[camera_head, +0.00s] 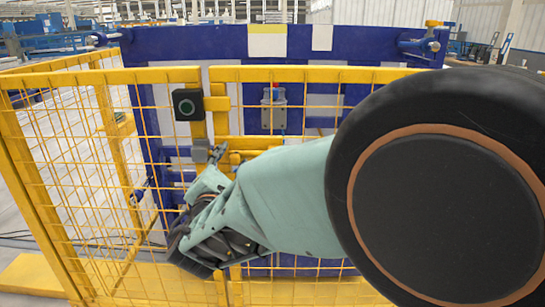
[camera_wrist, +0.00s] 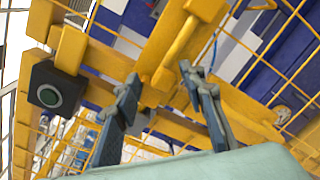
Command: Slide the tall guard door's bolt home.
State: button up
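The tall guard door (camera_head: 310,75) is a yellow frame with wire mesh, right of a yellow post in the head view. Yellow bolt parts (camera_head: 245,143) cross its left edge near my gripper, and my arm partly covers them. In the wrist view a raised yellow bar (camera_wrist: 176,52) lies along a wider yellow upright. I cannot tell if it is the bolt's handle. My gripper (camera_wrist: 158,78) has its two fingers spread, with nothing clearly held between them. In the head view my gripper (camera_head: 222,160) is at the door's left edge. The bolt's exact position is unclear.
A grey device (camera_head: 273,108) with a red top is beyond the mesh. A blue frame (camera_head: 370,45) stands behind. Yellow mesh fencing (camera_head: 70,150) extends left.

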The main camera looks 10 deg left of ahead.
jog(key=shift+d, duration=0.1)
jog(key=s+d, duration=0.2)
jog(key=s, duration=0.9)
jog(key=shift+s, duration=0.35)
jog(key=shift+d, duration=0.15)
